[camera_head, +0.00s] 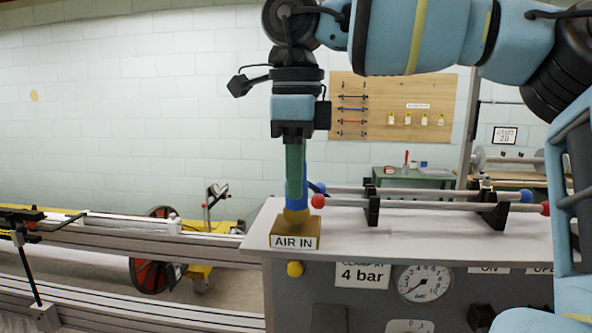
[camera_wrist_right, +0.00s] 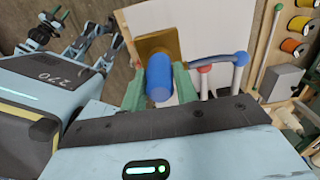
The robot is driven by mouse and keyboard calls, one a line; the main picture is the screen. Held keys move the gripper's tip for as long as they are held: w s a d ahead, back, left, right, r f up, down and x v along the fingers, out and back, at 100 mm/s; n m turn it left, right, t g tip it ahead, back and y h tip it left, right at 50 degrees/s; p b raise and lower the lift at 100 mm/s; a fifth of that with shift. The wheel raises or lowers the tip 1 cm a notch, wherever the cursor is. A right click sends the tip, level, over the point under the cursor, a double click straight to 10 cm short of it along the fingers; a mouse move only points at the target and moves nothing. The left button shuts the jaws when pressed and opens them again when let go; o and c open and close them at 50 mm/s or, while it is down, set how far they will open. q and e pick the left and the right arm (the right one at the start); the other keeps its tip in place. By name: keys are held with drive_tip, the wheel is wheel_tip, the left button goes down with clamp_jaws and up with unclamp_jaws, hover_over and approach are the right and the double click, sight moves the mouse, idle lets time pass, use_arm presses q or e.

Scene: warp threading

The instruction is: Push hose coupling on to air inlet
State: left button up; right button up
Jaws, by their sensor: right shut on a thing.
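The blue hose coupling (camera_head: 297,196) is held upright between the green fingers of my right gripper (camera_head: 295,172), in the head view. The brass air inlet (camera_head: 296,234) with its AIR IN label stands on the bench corner directly below. A rounded brass part shows right under the coupling; I cannot tell how far the coupling is over it. In the right wrist view the coupling (camera_wrist_right: 159,78) sits between the fingers of my right gripper (camera_wrist_right: 158,88), with the brass inlet block (camera_wrist_right: 150,45) behind it.
Beside the inlet, rods with red (camera_head: 318,201) and blue ball ends lie on black holders on the white bench top (camera_head: 420,230). The front panel has a pressure gauge (camera_head: 424,283) and a yellow knob (camera_head: 295,268). Metal rails (camera_head: 150,255) run at the left.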

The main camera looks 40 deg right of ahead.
drive_tip(key=shift+f, duration=0.45)
drive_tip(key=o, duration=0.9)
drive_tip(key=shift+r, duration=0.1)
drive_tip(key=shift+r+b, duration=0.4)
drive_tip(key=shift+r, duration=3.4)
